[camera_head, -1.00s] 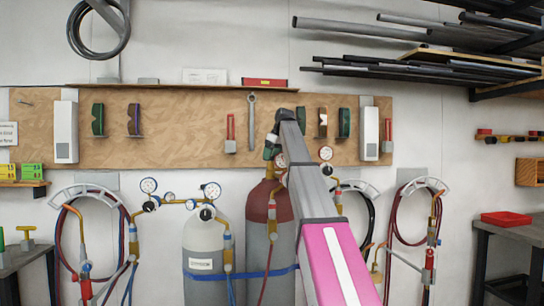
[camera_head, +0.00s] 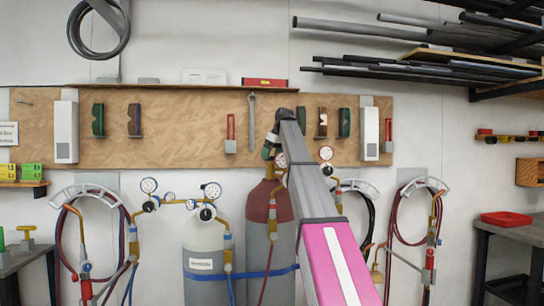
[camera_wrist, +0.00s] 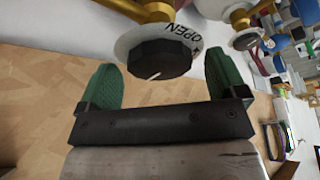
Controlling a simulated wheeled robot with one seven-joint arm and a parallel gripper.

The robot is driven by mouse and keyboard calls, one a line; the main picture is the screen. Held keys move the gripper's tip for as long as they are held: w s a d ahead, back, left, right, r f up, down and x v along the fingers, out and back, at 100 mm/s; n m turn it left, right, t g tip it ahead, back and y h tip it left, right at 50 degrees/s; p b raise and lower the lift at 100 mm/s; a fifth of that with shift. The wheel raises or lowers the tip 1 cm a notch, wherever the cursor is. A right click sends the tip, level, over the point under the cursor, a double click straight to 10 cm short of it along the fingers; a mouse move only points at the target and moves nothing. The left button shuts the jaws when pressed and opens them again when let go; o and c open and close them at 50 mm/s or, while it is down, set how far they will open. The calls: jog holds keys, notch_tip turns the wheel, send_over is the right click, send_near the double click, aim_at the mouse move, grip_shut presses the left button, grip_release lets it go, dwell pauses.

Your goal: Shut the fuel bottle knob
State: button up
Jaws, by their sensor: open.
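The fuel bottle (camera_head: 270,212) is a cylinder with a dark red top and grey body, standing against the wall in the head view. Its black knob (camera_wrist: 160,59) with a white pointer line shows in the wrist view, in front of a white disc (camera_wrist: 135,42) marked OPEN. My gripper (camera_wrist: 163,66) has two green fingers, one on each side of the knob, with gaps between fingers and knob. It is open and holds nothing. In the head view my gripper (camera_head: 271,147) is at the top of the red bottle and hides its valve.
A grey-white bottle (camera_head: 205,255) with gauges stands close on the left, with a blue strap (camera_head: 255,273) across both bottles. Brass fittings and gauges (camera_head: 326,154) crowd the bottle tops. Hoses hang on both sides.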

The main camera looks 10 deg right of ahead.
jog(key=v, duration=1)
jog(key=shift+d+r, duration=0.15)
jog(key=shift+r, duration=0.1)
jog(key=shift+s, duration=0.2)
